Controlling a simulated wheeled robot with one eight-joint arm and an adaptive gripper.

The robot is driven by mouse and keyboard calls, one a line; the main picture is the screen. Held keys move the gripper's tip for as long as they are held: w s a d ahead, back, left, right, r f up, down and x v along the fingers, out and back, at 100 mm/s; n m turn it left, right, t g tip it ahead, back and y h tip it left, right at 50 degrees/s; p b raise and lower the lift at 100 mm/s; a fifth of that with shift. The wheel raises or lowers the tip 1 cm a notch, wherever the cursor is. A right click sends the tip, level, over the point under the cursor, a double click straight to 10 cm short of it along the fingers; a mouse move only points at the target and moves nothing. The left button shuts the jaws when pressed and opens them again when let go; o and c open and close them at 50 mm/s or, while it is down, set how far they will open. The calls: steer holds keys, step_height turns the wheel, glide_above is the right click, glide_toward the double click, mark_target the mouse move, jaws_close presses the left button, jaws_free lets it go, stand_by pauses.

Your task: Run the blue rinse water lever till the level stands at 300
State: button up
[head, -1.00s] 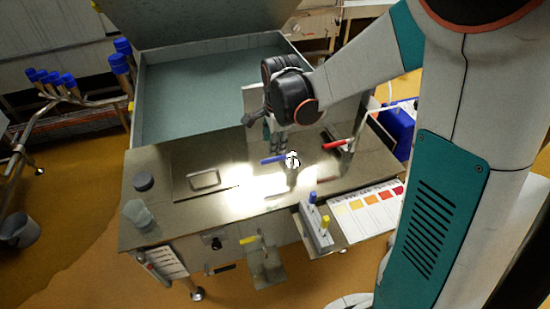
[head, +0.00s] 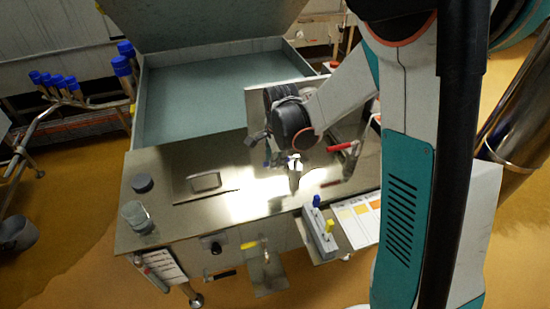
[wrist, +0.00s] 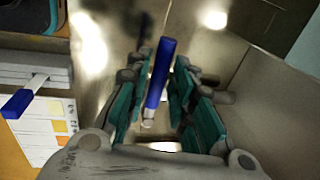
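The blue rinse water lever (wrist: 160,75) lies between the two teal fingers of my gripper (wrist: 164,62) in the wrist view. Narrow gaps show on both sides of it, so the fingers look open around the handle, not closed on it. In the head view my gripper (head: 276,154) is low over the steel worktop by the bright lever pivot (head: 295,166), and it covers much of the blue handle. A clear beaker (head: 137,216) stands at the worktop's left corner. A white marked panel (head: 165,266) hangs below it. No level or 300 mark is readable.
A red lever (head: 341,147) stands just right of my gripper. An open vat (head: 205,98) lies behind.

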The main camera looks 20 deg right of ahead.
jaws_close()
steer(key=shift+s+d+n+g+y, duration=0.1)
steer(key=shift+s+d+n+y, duration=0.25)
steer(key=shift+s+n, duration=0.8)
steer(key=shift+s+d+n+g+y, duration=0.15)
steer(key=shift+s+d+n, duration=0.35)
steer(key=shift+n, duration=1.3)
steer(key=shift+s+d+n+g+y, duration=0.1)
steer(key=shift+s+d+n+y, duration=0.25)
steer(key=shift+s+n, duration=0.8)
steer(key=shift+w+n, duration=0.3)
steer(key=shift+n, duration=0.1)
steer(key=o, duration=0.6)
jaws_free()
